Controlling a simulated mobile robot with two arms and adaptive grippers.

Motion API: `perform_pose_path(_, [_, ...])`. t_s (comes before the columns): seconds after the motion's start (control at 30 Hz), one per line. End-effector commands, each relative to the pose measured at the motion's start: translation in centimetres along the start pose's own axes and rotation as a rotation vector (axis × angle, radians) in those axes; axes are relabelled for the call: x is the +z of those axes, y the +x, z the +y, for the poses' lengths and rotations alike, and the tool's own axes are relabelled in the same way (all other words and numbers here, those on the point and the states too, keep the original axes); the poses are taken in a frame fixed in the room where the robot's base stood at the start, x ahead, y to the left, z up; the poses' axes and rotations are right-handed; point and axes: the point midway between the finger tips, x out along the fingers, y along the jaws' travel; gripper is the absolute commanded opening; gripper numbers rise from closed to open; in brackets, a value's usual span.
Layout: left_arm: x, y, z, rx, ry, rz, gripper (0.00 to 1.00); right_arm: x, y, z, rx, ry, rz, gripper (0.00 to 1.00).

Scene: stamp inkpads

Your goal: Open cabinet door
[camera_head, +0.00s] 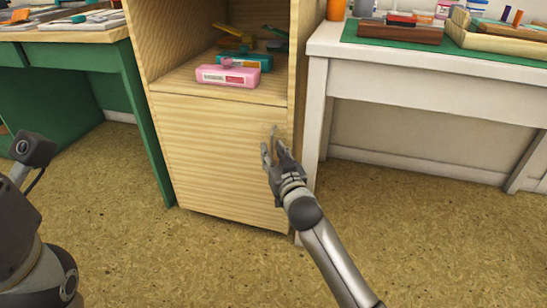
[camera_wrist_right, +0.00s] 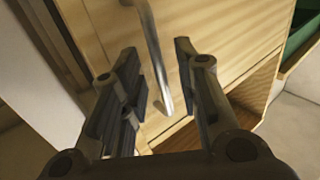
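The light wooden cabinet door (camera_head: 215,155) is closed, below an open shelf. Its slim metal handle (camera_head: 274,133) stands upright near the door's right edge. My right gripper (camera_head: 274,154) is at the handle's lower part, in front of the door. In the right wrist view the handle (camera_wrist_right: 152,45) runs down between the two spread fingers of the right gripper (camera_wrist_right: 157,65), with a gap visible on either side. The right gripper is open and holds nothing. My left arm shows at the lower left of the head view, but its gripper is out of view.
Pink (camera_head: 228,76) and teal (camera_head: 245,61) boxes sit on the shelf above the door. A white table (camera_head: 420,70) stands close on the right, a green desk (camera_head: 75,55) on the left. The floor (camera_head: 160,255) before the cabinet is clear.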

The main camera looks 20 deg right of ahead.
Motion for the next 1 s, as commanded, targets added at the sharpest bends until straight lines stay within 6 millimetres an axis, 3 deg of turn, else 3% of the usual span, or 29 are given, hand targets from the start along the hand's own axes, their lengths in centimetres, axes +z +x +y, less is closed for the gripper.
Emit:
perform_pose_path(0.3, [-0.09, 0.13, 0.03, 0.002, 0.001, 0.004, 0.4, -0.02, 0.23, 0.0, 0.0, 0.0, -0.001, 0.3])
perform_pose_path(0.57, [-0.12, 0.13, 0.05, 0.002, 0.0, 0.005, 0.4, -0.01, 0.21, 0.0, 0.0, -0.001, 0.0, 0.0])
perform_pose_path(1.0, [-0.12, 0.41, 0.01, 0.002, 0.0, 0.007, 0.4, -0.07, 0.0, -0.17, -0.005, 0.0, -0.001, 0.0])
